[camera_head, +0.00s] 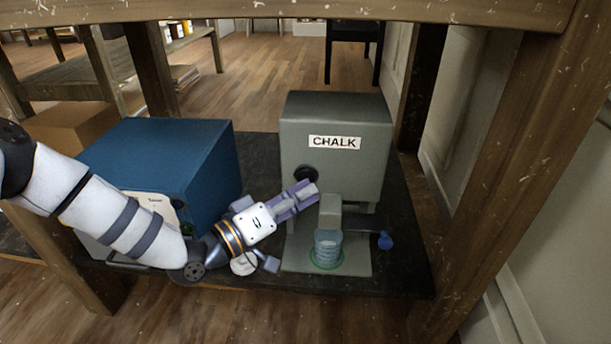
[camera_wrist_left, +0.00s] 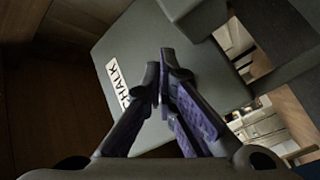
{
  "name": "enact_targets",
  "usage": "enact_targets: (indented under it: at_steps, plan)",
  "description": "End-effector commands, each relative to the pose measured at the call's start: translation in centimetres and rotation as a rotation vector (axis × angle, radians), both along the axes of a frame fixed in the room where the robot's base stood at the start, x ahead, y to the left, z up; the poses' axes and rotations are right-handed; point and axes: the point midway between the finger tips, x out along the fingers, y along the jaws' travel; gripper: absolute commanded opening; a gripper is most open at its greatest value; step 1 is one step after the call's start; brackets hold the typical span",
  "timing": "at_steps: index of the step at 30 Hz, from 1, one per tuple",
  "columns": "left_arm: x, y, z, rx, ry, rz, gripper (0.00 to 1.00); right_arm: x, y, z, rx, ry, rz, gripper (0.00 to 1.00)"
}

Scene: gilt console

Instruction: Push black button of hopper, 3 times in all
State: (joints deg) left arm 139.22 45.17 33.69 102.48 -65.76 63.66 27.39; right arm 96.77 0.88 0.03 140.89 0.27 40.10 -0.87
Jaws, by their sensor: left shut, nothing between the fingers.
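The hopper (camera_head: 335,113) is a grey-green box with a white CHALK label (camera_head: 334,142) on its front. Its black button (camera_head: 305,174) is a round dark disc low on the left of that front. My left gripper (camera_head: 312,188) is shut and empty, its purple-grey fingers just below and right of the button in the head view. I cannot tell whether they touch the hopper. In the left wrist view the shut fingertips (camera_wrist_left: 164,76) stand before the hopper front (camera_wrist_left: 130,35), beside the label (camera_wrist_left: 118,84). The button is not visible there. My right gripper is not in view.
A clear ribbed cup (camera_head: 327,246) stands on a green ring under the hopper's spout (camera_head: 330,211). A blue knob (camera_head: 385,241) is at its right. A blue box (camera_head: 190,150) is behind my left arm. A table edge (camera_head: 300,11) crosses above, and a wooden leg (camera_head: 500,150) stands right.

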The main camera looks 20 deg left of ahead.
Motion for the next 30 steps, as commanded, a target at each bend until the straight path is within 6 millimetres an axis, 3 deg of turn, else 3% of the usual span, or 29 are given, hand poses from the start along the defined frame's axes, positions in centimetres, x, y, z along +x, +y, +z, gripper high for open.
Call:
enact_targets:
  at_steps: [13,30]
  plan:
    - [-1.0,-0.3,0.0,0.001,0.001,-0.002,0.00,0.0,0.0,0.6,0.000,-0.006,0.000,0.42]
    - [-5.6,-1.6,0.1,0.000,0.001,-0.001,0.00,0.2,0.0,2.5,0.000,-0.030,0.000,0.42]
